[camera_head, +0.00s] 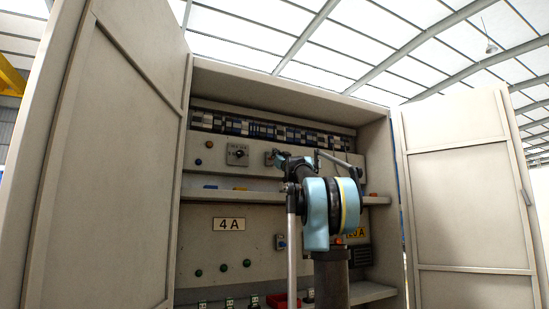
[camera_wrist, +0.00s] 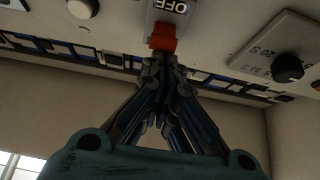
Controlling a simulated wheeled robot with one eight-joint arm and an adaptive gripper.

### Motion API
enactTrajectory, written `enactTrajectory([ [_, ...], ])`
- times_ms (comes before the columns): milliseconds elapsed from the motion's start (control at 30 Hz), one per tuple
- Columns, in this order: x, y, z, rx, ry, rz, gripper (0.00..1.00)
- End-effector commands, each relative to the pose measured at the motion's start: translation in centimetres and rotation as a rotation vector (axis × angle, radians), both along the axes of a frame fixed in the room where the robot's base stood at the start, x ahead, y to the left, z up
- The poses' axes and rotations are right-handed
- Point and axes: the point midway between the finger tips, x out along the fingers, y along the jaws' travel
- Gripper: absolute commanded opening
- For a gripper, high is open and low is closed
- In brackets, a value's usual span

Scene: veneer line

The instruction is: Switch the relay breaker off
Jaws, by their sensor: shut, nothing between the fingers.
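A red switch lever (camera_wrist: 162,38) sits on a grey plate marked "OFF" (camera_wrist: 168,8) in the wrist view, and the lettering appears upside down there. My gripper (camera_wrist: 162,62) is shut, with its fingertips just below the red lever in the picture. The tips look close to the lever or touching it; I cannot tell which. Nothing shows between the fingers. In the head view my arm (camera_head: 330,200) reaches into the open cabinet (camera_head: 190,150) and hides the red lever and the gripper.
A black rotary knob (camera_wrist: 288,68) on a plate and a pale round button (camera_wrist: 82,8) flank the lever. Another rotary switch (camera_head: 237,154) shows at left. The open cabinet doors (camera_head: 110,170) (camera_head: 468,190) stand either side. A shelf (camera_head: 375,200) crosses the cabinet.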

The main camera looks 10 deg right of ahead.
Motion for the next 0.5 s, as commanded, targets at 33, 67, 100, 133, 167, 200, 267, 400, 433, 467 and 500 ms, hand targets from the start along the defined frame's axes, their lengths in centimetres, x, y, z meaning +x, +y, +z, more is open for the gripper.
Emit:
enactTrajectory([
  [33, 0.0, 0.0, -0.3, 0.0, 0.0, 0.0, 0.0],
  [67, 0.0, 0.0, -0.3, 0.0, 0.0, 0.0, 0.0],
  [100, 0.0, 0.0, -0.3, 0.0, 0.0, 0.0, 0.0],
  [133, 0.0, 0.0, -0.3, 0.0, 0.0, 0.0, 0.0],
  [167, 0.0, 0.0, -0.3, 0.0, 0.0, 0.0, 0.0],
  [200, 0.0, 0.0, -0.3, 0.0, 0.0, 0.0, 0.0],
  [267, 0.0, 0.0, -0.2, 0.0, 0.0, 0.0, 0.0],
  [400, -0.4, 0.0, 0.1, 0.0, 0.0, 0.001, 0.0],
  [433, -0.5, 0.0, 0.3, 0.0, 0.0, 0.001, 0.0],
  [467, -0.6, -0.1, 0.4, 0.0, 0.0, 0.002, 0.0],
  [500, -0.9, -0.1, 0.7, 0.001, 0.0, 0.003, 0.0],
])
